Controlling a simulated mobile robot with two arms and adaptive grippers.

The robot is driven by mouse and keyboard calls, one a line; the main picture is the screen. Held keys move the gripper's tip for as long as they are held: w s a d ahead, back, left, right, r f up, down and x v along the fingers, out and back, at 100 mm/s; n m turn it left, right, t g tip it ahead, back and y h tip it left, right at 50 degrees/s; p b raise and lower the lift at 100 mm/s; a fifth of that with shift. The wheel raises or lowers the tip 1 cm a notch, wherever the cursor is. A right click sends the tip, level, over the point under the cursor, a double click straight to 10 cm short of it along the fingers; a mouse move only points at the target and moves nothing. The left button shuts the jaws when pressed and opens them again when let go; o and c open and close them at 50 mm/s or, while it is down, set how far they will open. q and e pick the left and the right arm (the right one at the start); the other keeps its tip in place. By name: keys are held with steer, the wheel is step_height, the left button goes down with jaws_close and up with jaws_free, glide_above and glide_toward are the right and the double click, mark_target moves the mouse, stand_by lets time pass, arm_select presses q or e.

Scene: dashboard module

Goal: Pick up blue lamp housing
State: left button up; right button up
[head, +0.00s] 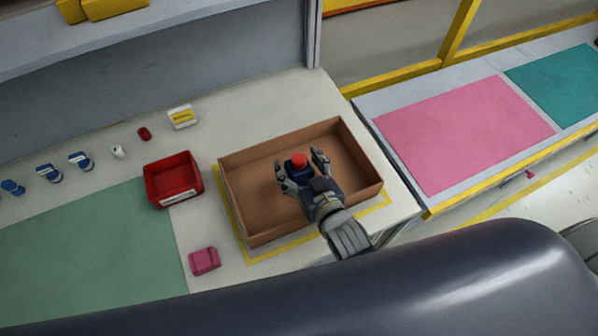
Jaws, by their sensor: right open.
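A dark blue piece with a round red top, apparently the blue lamp housing (298,172), is in the brown open box (236,215). My right gripper (302,168) reaches into the box from the lower right. Its fingers are open, one on each side of the blue piece. I cannot tell whether they touch it. The gripper's palm hides part of the piece's near side. My left gripper is not in view.
A red bin (165,187) stands left of the box, with a pink block (204,261) in front. Several small blue-and-white parts (80,161), a small red part (144,133) and a white-yellow box (182,117) stand along the back. The green mat (90,250) is clear.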

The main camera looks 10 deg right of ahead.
steer(key=c, duration=1.2)
steer(key=shift+c, duration=0.2)
steer(key=shift+r, duration=0.15)
